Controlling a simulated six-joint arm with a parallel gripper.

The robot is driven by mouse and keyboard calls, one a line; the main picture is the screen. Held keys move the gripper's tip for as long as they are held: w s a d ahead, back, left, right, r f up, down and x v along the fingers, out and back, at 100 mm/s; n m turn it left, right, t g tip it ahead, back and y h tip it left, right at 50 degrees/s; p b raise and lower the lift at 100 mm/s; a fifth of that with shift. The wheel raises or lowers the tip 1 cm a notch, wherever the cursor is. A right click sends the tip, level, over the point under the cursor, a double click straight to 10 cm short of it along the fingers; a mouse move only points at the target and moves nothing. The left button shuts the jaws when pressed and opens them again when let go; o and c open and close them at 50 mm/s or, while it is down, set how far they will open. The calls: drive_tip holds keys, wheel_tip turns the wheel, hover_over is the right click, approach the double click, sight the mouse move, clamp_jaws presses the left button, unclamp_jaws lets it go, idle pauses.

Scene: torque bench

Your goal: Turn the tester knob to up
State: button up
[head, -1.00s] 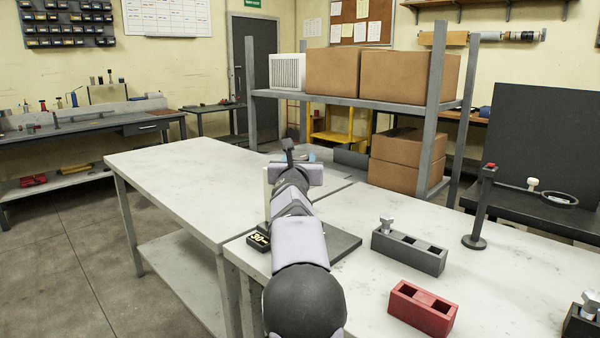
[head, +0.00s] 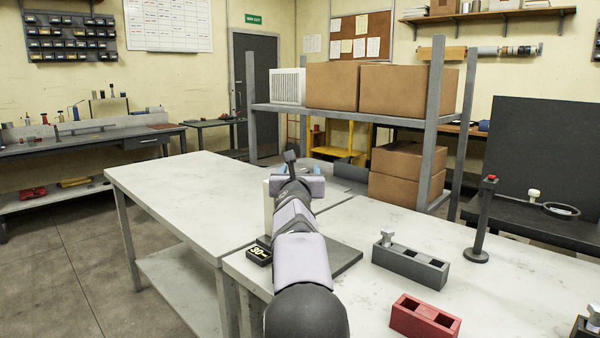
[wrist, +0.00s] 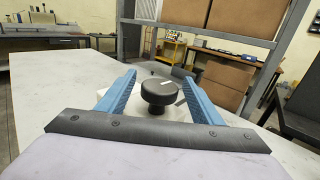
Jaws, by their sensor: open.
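The tester knob (wrist: 159,92) is a round black knob with a pale mark on its top, seen in the middle of the wrist view. The mark slants toward the upper right of that view. My gripper (wrist: 160,84) is open, with one blue finger on each side of the knob and a visible gap on both sides. In the head view, my arm hides the knob and most of the tester. A small black display (head: 259,255) with yellow digits, apparently "30", shows beside my arm on the bench.
A grey block with sockets (head: 410,264) and a red block with sockets (head: 425,317) stand on the bench (head: 510,290) to the right. A dark post (head: 482,225) stands behind them. The left table (head: 190,185) is clear.

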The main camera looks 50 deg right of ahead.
drive_tip(key=shift+a, duration=0.1)
drive_tip(key=b+v, duration=0.3)
drive_tip(key=v, duration=0.4)
drive_tip(key=shift+s, duration=0.1)
idle(0.4)
